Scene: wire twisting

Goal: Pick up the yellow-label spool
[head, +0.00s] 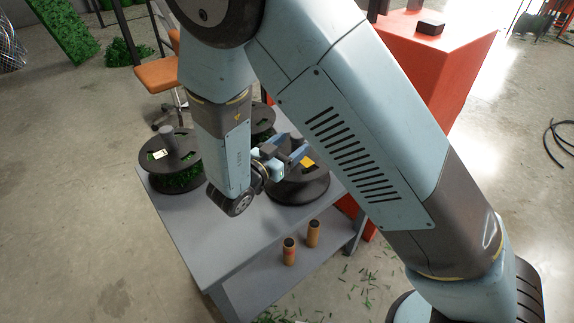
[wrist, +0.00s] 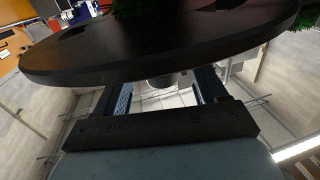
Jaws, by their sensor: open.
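The yellow-label spool (head: 296,190) stands on the grey table, black with a yellow label on its top flange. My arm partly covers it in the head view. My gripper (head: 286,156) is open at the spool's upper left side, level with its top. In the wrist view, a black spool flange (wrist: 160,58) crosses the upper part of the picture, in front of my gripper's two spread fingers (wrist: 164,86). The flange hides the fingertips. I cannot tell whether they touch the spool.
A white-label spool (head: 177,178) with green wire stands at the table's (head: 205,236) left. Another spool (head: 262,117) is behind my arm.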

